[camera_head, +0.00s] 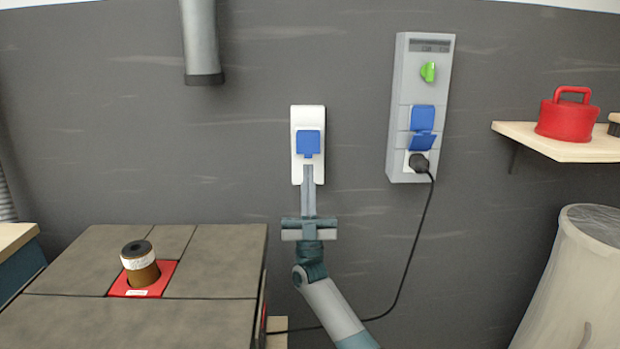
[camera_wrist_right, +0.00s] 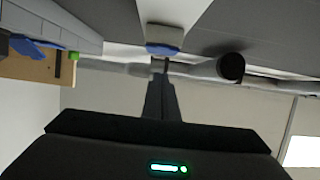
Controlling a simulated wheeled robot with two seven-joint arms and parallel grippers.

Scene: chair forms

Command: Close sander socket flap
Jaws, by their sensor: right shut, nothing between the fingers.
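A white socket plate (camera_head: 308,113) with a blue flap (camera_head: 308,142) is on the dark wall, middle of the head view. The flap also shows in the right wrist view (camera_wrist_right: 162,49), beyond the fingertips. I cannot tell exactly how far it stands from the plate. My right gripper (camera_head: 308,169) points up at the wall, shut and empty, its tips just below the flap in the picture. Whether they touch it is unclear. In the right wrist view the fingers (camera_wrist_right: 162,70) are together. My left gripper is not in view.
A grey wall panel (camera_head: 397,95) on the right has a green knob (camera_head: 428,71), blue flaps and a black plug (camera_head: 419,163) with a hanging cable. The spindle machine (camera_head: 200,310) stands lower left. A shelf (camera_head: 545,147) holds a red case (camera_head: 567,120). A grey pipe (camera_head: 201,45) hangs above.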

